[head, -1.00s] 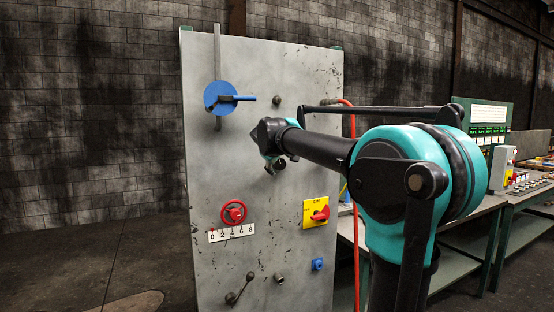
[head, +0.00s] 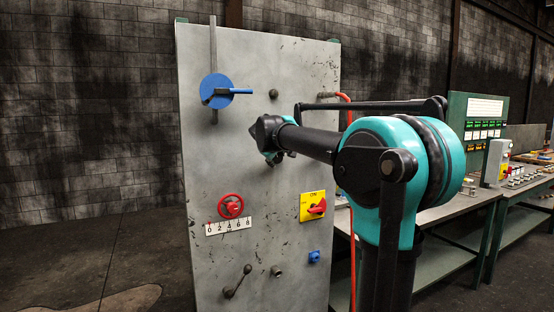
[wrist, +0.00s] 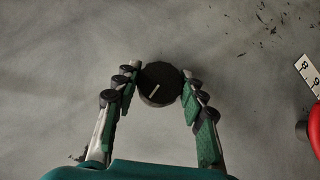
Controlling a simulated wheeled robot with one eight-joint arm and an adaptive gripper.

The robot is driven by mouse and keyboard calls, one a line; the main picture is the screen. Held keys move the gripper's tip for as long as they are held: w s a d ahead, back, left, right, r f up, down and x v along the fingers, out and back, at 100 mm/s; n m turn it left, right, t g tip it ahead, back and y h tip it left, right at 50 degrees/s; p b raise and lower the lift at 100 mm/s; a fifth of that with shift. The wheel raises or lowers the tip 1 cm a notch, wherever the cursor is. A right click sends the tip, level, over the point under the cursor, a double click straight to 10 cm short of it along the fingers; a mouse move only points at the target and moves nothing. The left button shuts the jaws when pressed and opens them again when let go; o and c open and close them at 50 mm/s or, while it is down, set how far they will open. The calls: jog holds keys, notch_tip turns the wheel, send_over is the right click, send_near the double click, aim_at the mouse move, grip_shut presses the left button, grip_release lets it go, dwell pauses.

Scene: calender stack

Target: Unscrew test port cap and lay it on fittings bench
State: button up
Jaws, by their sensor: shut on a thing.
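The test port cap (wrist: 160,88), a round black ridged knob with a pale mark on its face, is between my fingers in the wrist view. My gripper (wrist: 159,77) is shut on it, one green-padded finger on each side. In the head view my gripper (head: 272,148) is close to the front of the tall grey panel, around mid-height. There the cap cannot be made out clearly. I cannot tell whether the cap is still seated on its port. A green-framed bench (head: 455,206) stands to the right, partly behind my arm; I cannot tell if it is the fittings bench.
The grey panel (head: 225,160) carries a blue valve (head: 216,91), a red knob (head: 231,206) over a number scale, a yellow-backed red switch (head: 313,206) and a small lever (head: 237,281). A red hose (head: 352,260) hangs at its right. Open floor lies left.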

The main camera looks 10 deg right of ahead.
jog(key=o, duration=0.4)
jog(key=c, duration=0.4)
jog(key=shift+n+t+h, duration=0.5)
jog(key=shift+h, duration=0.1)
jog(key=shift+c, duration=0.2)
jog(key=shift+n+t+h, duration=0.5)
jog(key=shift+n+h, duration=0.1)
jog(key=shift+n+t+h, duration=0.3)
jog(key=shift+n+t, duration=0.3)
jog(key=shift+t, duration=0.1)
